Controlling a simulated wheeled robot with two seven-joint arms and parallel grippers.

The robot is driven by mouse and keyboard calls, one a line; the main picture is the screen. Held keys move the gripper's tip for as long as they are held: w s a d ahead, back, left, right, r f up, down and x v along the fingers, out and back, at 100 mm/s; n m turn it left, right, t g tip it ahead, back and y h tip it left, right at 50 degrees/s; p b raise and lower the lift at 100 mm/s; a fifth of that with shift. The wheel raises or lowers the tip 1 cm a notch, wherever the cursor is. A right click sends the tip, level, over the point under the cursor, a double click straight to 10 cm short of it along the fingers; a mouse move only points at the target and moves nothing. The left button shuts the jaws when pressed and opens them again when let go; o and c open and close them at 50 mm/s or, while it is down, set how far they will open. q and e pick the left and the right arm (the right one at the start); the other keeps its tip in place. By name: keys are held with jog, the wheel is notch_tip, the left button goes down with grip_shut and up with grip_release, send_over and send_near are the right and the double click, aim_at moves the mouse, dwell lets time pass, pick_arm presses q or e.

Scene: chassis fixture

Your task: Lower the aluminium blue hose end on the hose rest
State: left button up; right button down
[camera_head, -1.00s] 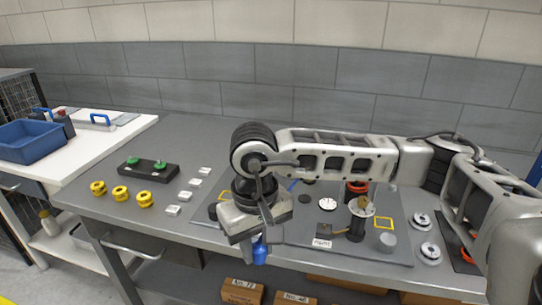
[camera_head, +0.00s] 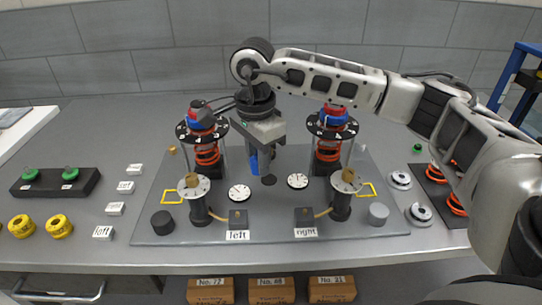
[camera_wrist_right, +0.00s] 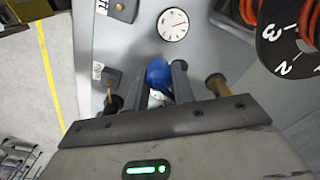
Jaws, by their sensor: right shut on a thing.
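The blue hose end (camera_head: 254,165) is between the fingers of my right gripper (camera_head: 262,163), which is shut on it above the middle of the grey fixture plate (camera_head: 270,222). In the right wrist view the blue part (camera_wrist_right: 158,74) shows between the dark fingers (camera_wrist_right: 168,82), with a pale part near the jaw base. Two towers with red coils and numbered black discs, the left tower (camera_head: 206,150) and the right tower (camera_head: 328,148), stand either side of the gripper. I cannot tell which part is the hose rest. My left gripper is out of view.
Two dials (camera_head: 239,193) lie on the plate below the gripper. Posts with brass-coloured tops (camera_head: 193,180) stand near the "left" and "right" labels. A black puck (camera_head: 162,222) and a grey puck (camera_head: 378,213) sit near the plate's front corners. Yellow rings (camera_head: 59,225) lie at left.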

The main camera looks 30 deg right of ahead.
aim_at(270, 179)
jog(key=d+m, duration=0.1)
jog(key=m, duration=0.2)
jog(key=w+d+m+b, duration=0.1)
jog(key=m, duration=0.2)
jog(key=w+d+f+m, duration=0.1)
jog(key=m, duration=0.1)
jog(key=shift+w+d+m+b, duration=0.15)
jog(key=shift+d+m+b, duration=0.2)
jog(key=shift+m+b, duration=0.05)
jog(key=shift+w+d+f+m+b, duration=0.15)
jog(key=shift+d+m, duration=0.1)
jog(key=shift+m, duration=0.35)
jog(key=shift+w+d+r+m+b, duration=0.15)
jog(key=shift+d+m, duration=0.1)
jog(key=shift+m, duration=0.35)
jog(key=shift+f+b, duration=1.2)
jog(key=shift+f, duration=0.65)
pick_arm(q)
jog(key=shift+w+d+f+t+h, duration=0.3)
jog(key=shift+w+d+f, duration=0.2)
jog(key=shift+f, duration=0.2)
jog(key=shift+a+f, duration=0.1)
pick_arm(e)
jog(key=shift+f, duration=0.15)
jog(key=shift+f+b, duration=0.55)
jog(key=shift+f, duration=0.2)
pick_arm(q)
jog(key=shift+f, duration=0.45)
